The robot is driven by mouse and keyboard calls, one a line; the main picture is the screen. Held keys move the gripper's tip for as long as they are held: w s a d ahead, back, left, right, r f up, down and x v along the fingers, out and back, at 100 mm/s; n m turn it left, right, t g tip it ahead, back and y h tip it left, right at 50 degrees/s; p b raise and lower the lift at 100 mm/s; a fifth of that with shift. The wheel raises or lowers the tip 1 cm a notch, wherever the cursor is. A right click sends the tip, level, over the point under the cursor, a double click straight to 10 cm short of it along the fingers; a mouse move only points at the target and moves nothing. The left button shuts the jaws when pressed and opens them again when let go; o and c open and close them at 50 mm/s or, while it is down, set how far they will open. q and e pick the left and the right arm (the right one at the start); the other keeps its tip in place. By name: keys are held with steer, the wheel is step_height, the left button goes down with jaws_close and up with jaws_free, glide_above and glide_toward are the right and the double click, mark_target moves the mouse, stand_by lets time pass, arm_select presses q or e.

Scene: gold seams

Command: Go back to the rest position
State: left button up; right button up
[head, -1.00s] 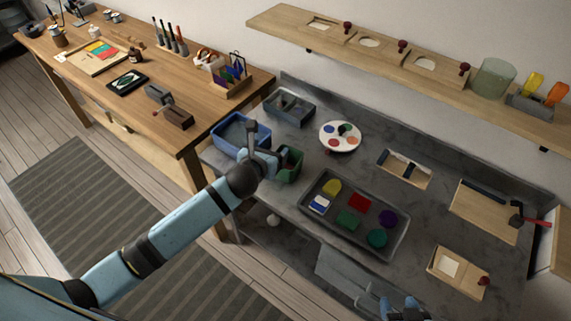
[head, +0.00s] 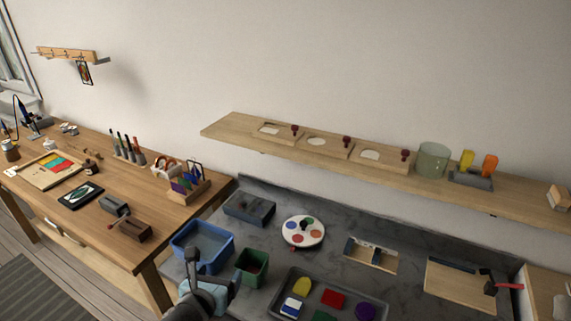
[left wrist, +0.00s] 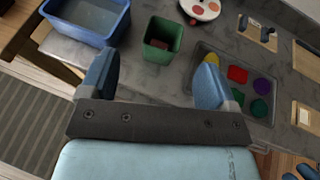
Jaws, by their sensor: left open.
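My left gripper (head: 214,284) is at the bottom of the head view, in front of the blue bin and the green bin. It is open and empty. In the left wrist view its two fingers (left wrist: 159,62) stand wide apart, with nothing between them but the view of the green bin beyond. Blue parts that look like my right gripper (left wrist: 302,172) show at the lower right corner of the left wrist view, too cut off to tell their state. The right gripper is out of the head view.
The grey counter holds a blue bin (head: 231,248), a green bin (head: 264,268), a dark tray (head: 377,306) of coloured pieces and a round palette (head: 304,231). A wooden table (head: 90,223) stands left. A wall shelf (head: 225,127) runs above the counter.

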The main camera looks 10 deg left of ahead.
arm_select(q)
steer(key=s+f+n+g+h+p, duration=0.1)
steer(key=s+f+n, duration=0.6)
steer(key=n, duration=1)
steer(key=s+f+n+g+h+p, duration=0.1)
steer(key=s+f+n, duration=0.6)
steer(key=s+n, duration=0.4)
steer(key=d+n, duration=0.1)
steer(key=n, duration=0.4)
steer(key=shift+s+n+g, duration=0.3)
steer(key=shift+n, duration=0.1)
